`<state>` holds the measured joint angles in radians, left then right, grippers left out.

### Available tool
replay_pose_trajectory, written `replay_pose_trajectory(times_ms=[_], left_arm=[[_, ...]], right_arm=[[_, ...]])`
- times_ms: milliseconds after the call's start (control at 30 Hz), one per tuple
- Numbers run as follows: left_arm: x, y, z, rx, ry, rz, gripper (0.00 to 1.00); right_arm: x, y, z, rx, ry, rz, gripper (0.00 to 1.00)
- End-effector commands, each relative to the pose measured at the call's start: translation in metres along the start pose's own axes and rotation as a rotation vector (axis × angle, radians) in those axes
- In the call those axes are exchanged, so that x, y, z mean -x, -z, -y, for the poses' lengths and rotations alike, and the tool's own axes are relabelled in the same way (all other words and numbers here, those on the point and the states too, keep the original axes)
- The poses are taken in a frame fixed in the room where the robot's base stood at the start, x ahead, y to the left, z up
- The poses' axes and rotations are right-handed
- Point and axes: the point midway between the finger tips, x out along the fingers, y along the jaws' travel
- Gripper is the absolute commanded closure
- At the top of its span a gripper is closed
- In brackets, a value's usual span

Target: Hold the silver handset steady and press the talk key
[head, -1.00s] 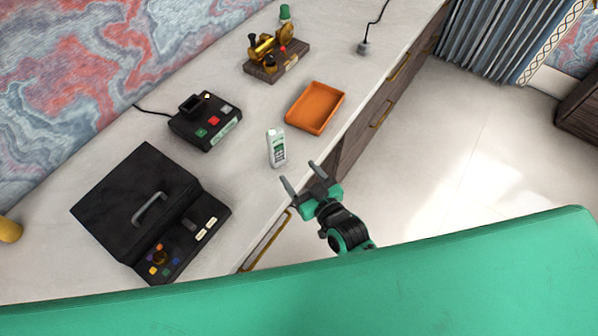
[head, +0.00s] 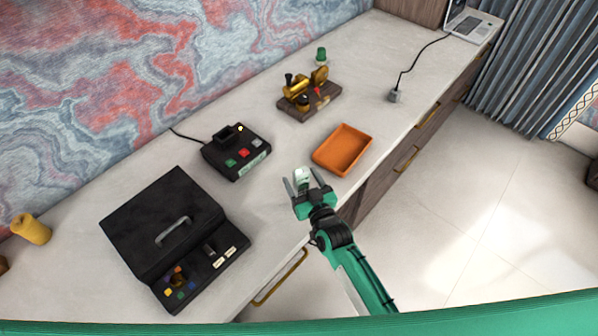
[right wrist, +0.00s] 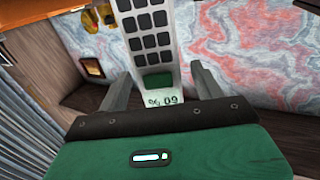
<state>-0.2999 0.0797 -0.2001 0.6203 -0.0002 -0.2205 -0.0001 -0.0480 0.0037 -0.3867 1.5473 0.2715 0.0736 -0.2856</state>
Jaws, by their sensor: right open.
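The silver handset (head: 302,175) is at the desk's front edge side, left of the orange tray, and looks pale and upright in the head view. My right gripper (head: 302,182) is open, its two fingers on either side of the handset and hiding its lower part. In the right wrist view the handset (right wrist: 148,32) shows its dark keypad between and beyond the open fingers, with a green rectangle (right wrist: 159,81) and upside-down markings at its near end. I cannot tell whether a finger touches it. Which key is the talk key is unclear. My left gripper is out of view.
An orange tray (head: 343,150) lies just right of the gripper. A black button device (head: 236,152) and a black case with a handle (head: 165,225) stand left. A brass model on a wooden base (head: 310,100), a plug (head: 394,96) and a laptop (head: 474,24) are farther back.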

Motion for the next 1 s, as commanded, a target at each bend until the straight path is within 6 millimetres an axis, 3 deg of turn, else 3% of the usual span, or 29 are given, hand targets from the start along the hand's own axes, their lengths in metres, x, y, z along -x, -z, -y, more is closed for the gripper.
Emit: replay_pose_trajectory(times_ms=[200,567,833,867,1000], left_arm=[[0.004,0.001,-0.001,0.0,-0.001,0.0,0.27],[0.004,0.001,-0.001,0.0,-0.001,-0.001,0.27],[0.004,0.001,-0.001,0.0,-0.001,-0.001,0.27],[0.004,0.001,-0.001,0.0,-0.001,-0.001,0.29],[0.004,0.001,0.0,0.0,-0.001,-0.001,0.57]], right_arm=[[-0.02,0.0,0.0,0.001,0.001,0.001,0.33],[-0.024,-0.001,0.0,0.0,0.0,0.001,0.33],[-0.024,-0.001,0.0,0.0,0.0,0.001,0.84],[-0.024,-0.001,0.0,0.0,0.0,0.001,0.86],[-0.024,-0.001,0.0,0.0,0.0,0.001,0.86]])
